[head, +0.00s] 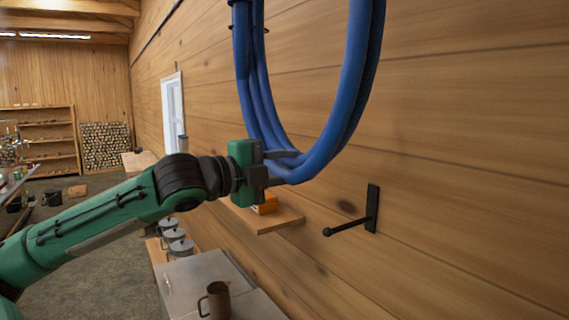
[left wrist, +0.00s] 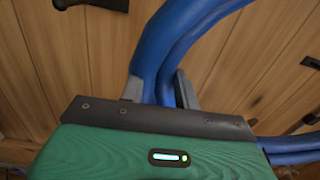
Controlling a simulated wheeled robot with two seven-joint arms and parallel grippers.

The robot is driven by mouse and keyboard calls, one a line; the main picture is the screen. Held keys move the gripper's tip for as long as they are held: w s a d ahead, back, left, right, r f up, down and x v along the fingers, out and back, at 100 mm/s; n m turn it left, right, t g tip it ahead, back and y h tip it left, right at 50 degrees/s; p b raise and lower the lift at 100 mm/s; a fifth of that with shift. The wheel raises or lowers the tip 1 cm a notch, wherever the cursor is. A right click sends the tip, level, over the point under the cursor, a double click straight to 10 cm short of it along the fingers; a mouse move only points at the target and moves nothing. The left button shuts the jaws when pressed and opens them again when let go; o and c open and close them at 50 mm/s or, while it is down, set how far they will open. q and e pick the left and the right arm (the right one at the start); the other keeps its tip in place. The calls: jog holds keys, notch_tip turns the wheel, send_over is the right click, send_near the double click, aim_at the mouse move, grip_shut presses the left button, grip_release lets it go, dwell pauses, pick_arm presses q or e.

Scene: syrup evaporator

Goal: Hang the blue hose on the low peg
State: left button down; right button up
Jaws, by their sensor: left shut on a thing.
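The blue hose (head: 357,75) is a large coil of several loops that hangs down in front of the wall in the head view. Its top lies beyond the picture's upper edge. My left gripper (head: 284,167) is shut on the lower left part of the coil. In the left wrist view the hose (left wrist: 190,40) passes between the fingers of the left gripper (left wrist: 158,90). The low peg (head: 350,226) is a black rod with a round tip on a dark wall plate. It is bare, below and to the right of the gripper, apart from the hose. My right gripper is not in view.
A small wooden shelf (head: 262,220) with an orange object (head: 266,204) sits on the wall below the gripper. The wall right of the peg is clear.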

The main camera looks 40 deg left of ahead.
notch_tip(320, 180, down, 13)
jog(key=b, duration=1.2)
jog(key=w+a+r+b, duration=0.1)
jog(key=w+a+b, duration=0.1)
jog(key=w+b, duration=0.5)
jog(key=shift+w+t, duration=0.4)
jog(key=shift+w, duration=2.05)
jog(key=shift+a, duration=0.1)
